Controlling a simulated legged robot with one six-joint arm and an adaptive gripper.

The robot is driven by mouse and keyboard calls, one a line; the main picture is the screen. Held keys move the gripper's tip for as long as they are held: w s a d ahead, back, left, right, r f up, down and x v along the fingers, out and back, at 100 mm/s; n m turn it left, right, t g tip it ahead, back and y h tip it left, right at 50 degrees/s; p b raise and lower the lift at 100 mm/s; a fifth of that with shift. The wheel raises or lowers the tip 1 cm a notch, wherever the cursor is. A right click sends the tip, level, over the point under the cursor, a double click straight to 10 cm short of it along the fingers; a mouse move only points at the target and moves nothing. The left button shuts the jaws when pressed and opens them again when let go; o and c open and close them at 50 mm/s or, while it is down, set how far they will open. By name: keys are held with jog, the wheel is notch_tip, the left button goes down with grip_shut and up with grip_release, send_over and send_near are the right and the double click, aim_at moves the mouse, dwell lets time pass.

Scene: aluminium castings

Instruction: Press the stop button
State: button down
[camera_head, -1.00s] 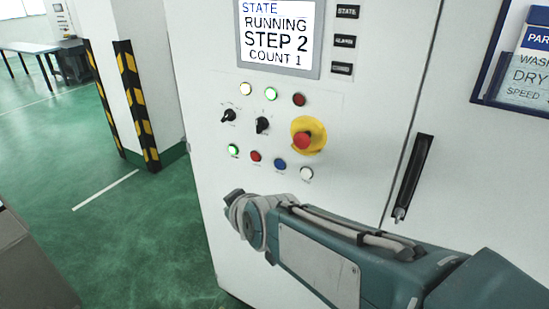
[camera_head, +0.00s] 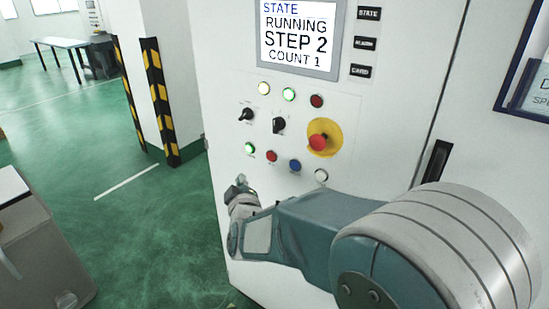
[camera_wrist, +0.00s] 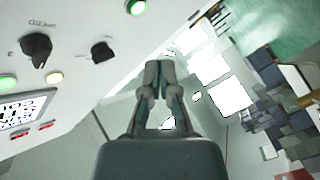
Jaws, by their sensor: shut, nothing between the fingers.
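The control panel on the white cabinet has a bottom row of buttons: lit green (camera_head: 249,148), small red (camera_head: 271,156), blue (camera_head: 295,165) and white (camera_head: 321,175). A larger red mushroom button (camera_head: 318,142) sits on a yellow disc above that row. My gripper (camera_head: 240,185) is below and left of the row in the head view, apart from the small red button. In the wrist view my gripper (camera_wrist: 160,66) is shut and empty, its fingertips together. There the lit green button (camera_wrist: 136,7) shows at the top edge; the small red button is out of view.
Two black selector knobs (camera_head: 279,125) stick out above the row, also in the wrist view (camera_wrist: 102,51). The screen (camera_head: 298,35) reads RUNNING STEP 2. A striped pillar (camera_head: 160,100) stands left, a grey box (camera_head: 40,240) lower left. Green floor between is clear.

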aim_at(271, 156)
jog(key=shift+a, duration=0.1)
jog(key=w+d, duration=0.3)
jog(key=w, duration=0.1)
jog(key=w+d, duration=0.2)
jog(key=w, duration=0.1)
jog(key=shift+d, duration=0.3)
jog(key=shift+d, duration=0.1)
dwell(1.3)
jog(key=shift+w+d, duration=0.25)
jog(key=shift+w+d, duration=0.25)
jog(key=shift+w, duration=0.1)
dwell(1.1)
jog(key=shift+s+a+r, duration=0.1)
jog(key=shift+s+a, duration=0.4)
jog(key=shift+s, duration=0.2)
